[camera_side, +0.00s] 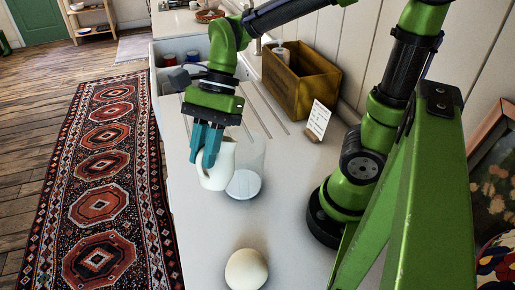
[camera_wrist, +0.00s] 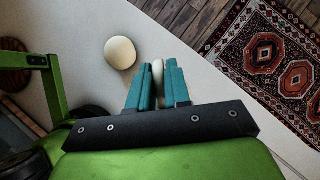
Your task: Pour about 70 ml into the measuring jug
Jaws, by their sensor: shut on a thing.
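My gripper (camera_side: 204,155) has its teal fingers shut on the handle of a white pitcher (camera_side: 220,166). The pitcher is close to upright in the side view; I cannot tell whether it touches the counter. In the wrist view the gripper (camera_wrist: 158,86) has a pale strip of the pitcher (camera_wrist: 158,72) between its fingers. The clear measuring jug (camera_side: 252,158) stands just right of the pitcher, partly behind it. White shows low in the jug; its level marks are too small to read. The inside of the pitcher is hidden.
A round cream object (camera_side: 246,270) sits on the counter (camera_side: 200,250) nearer the side camera. A wooden box (camera_side: 314,91) and small white card (camera_side: 318,120) stand at the back right. A sink with red and blue items lies beyond. The patterned rug (camera_side: 103,160) is on the floor left.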

